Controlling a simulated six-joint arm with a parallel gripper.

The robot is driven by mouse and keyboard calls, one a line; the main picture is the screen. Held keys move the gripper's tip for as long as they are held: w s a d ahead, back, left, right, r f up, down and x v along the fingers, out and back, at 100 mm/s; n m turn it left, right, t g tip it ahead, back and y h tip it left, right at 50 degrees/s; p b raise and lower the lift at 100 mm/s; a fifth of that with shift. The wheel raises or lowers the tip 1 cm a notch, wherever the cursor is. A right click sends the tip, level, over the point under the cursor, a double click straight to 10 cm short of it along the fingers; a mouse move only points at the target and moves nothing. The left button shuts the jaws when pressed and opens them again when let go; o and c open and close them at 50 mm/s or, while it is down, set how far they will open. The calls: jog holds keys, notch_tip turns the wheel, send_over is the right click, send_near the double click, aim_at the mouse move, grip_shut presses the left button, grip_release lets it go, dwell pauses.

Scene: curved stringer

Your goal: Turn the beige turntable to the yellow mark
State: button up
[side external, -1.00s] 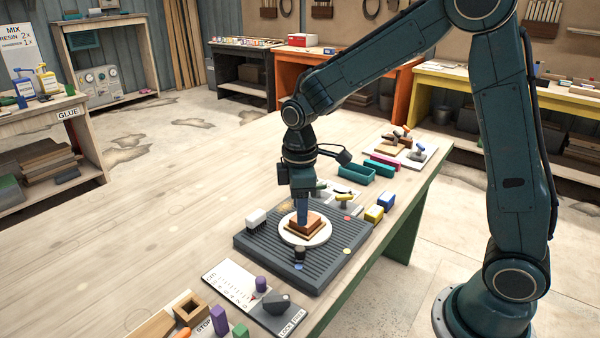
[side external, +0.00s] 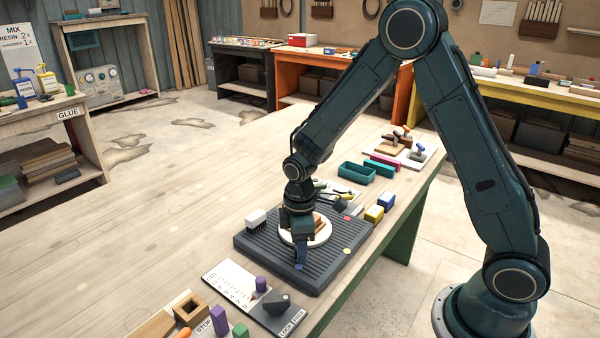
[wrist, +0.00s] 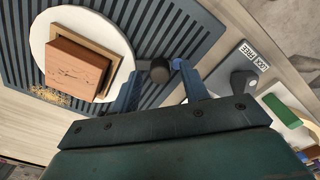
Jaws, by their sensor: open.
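The beige turntable (side external: 321,240) is a pale disc on a dark ribbed base (side external: 262,240). It carries a brown block on a wooden square (wrist: 80,72). A dark round knob (wrist: 160,71) stands at the turntable's edge in the wrist view. My gripper (wrist: 158,82) is open, its blue fingers on either side of the knob; I cannot tell whether either touches it. In the side view my gripper (side external: 300,262) is low at the turntable's near edge and hides the knob. The yellow mark (side external: 347,250) is on the base, right of the turntable. A blue mark (wrist: 178,63) shows close beside the knob.
A white brush-like block (side external: 256,218) stands on the base's left corner. A scale plate with a dark lever (side external: 276,303) lies in front. Yellow and blue blocks (side external: 380,208) and teal trays (side external: 357,172) stand right and behind. The table's left side is clear.

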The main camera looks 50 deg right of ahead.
grip_shut()
jog(key=shift+s+d, duration=0.1)
jog(key=shift+s, duration=0.1)
dwell(0.4)
jog(key=shift+s+d+n, duration=0.35)
jog(key=shift+s+n, duration=0.05)
jog(key=shift+n, duration=0.3)
jog(key=shift+s+d+n, duration=0.3)
jog(key=shift+s+n, duration=0.1)
jog(key=shift+n, duration=0.3)
jog(key=shift+s+d+n, duration=0.75)
jog(key=shift+d+n, duration=0.2)
jog(key=shift+n, duration=0.45)
jog(key=shift+s+d+n, duration=0.3)
jog(key=shift+d+n, duration=0.3)
jog(key=shift+n, duration=0.15)
jog(key=shift+s+d+n, duration=0.25)
jog(key=shift+d+n, duration=0.35)
jog(key=shift+n, duration=0.15)
jog(key=shift+s+d+r+n, duration=0.1)
jog(key=shift+s+d+n, duration=0.1)
jog(key=shift+d+n, duration=1.3)
